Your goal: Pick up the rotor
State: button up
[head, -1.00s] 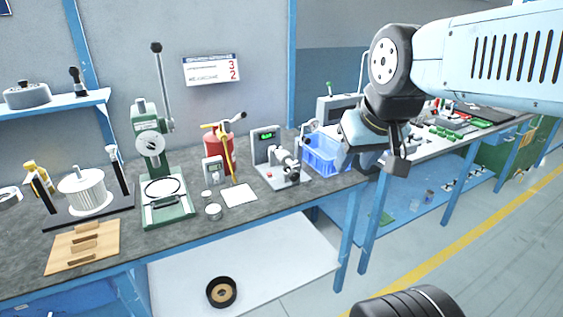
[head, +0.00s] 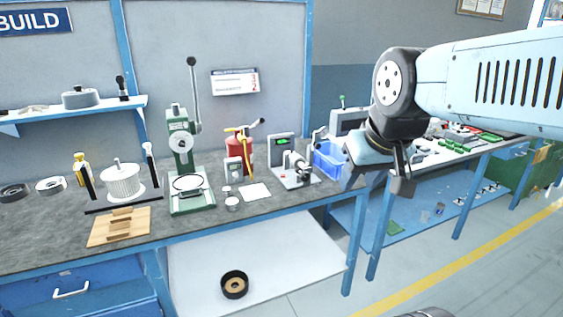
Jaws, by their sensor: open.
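The rotor (head: 122,182), a white finned drum with a short shaft on top, appears to stand upright at the left of the bench. My gripper (head: 402,184) hangs at the right of the picture, in front of the gap between two benches, far to the right of the rotor. It is open and nothing shows in it. Its fingers are small and dark, partly hidden by the wrist.
A wooden block rack (head: 120,236) lies in front of the rotor. A green press (head: 188,170) stands to its right, and dark and pale rings (head: 50,185) lie to its left. A shelf (head: 120,104) is above. Open floor (head: 480,270) lies at the lower right.

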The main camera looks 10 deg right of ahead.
aim_at(297, 160)
jog(key=u, duration=0.3)
jog(key=i, duration=0.95)
jog(key=z, duration=0.55)
